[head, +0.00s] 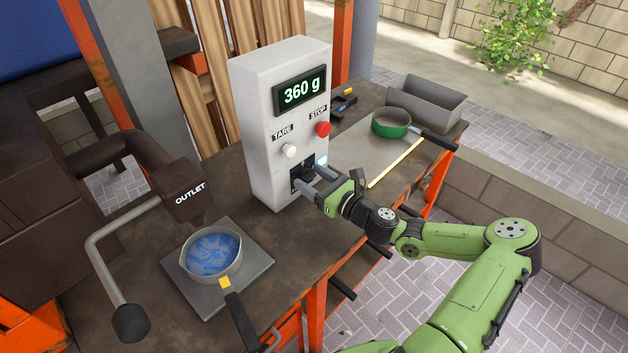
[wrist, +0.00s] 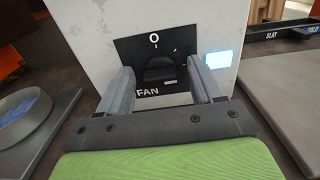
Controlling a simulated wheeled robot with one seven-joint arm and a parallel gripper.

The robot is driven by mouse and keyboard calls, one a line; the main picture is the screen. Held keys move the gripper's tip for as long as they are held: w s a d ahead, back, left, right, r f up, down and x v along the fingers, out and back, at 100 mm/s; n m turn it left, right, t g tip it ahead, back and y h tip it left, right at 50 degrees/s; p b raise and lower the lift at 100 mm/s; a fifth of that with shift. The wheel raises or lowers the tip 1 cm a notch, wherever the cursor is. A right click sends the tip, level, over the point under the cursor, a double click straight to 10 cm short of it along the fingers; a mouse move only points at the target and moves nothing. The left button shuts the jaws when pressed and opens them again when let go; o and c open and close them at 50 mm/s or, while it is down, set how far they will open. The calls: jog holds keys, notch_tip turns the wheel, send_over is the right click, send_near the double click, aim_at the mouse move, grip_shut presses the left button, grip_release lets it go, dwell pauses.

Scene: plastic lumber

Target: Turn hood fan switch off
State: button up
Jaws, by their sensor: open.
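The fan switch (wrist: 160,68) is a black rotary knob on a black plate marked FAN, low on the front of a white control box (head: 262,130). In the wrist view an O mark stands above the knob and a small lit light (wrist: 218,60) is to its right. My gripper (head: 300,178) is open in front of the plate, and in the wrist view its two fingers (wrist: 160,85) stand on either side of the knob. Whether the fingers touch the knob I cannot tell. In the head view the gripper partly hides the switch plate.
The box has a 360 g display (head: 302,91), a white TARE button (head: 290,151) and a red STOP button (head: 323,129). A pan with blue contents (head: 238,262) sits on a plate at left under the OUTLET spout (head: 186,198). A green pan (head: 391,132) and grey bin (head: 432,97) stand at right.

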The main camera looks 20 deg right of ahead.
jog(key=c, duration=1.1)
jog(key=shift+o, duration=0.2)
jog(key=shift+n, duration=0.4)
jog(key=n, duration=0.3)
jog(key=shift+s+a+n, duration=0.1)
jog(key=shift+n, duration=0.3)
jog(key=n+b, duration=0.1)
jog(key=n, duration=0.3)
jog(key=shift+a+f, duration=0.1)
jog(key=shift+f, duration=0.1)
jog(key=n+b, duration=0.3)
jog(key=n, duration=0.2)
jog(key=shift+f, duration=0.15)
jog(key=shift+n+b, duration=1.65)
jog(key=shift+n, duration=0.55)
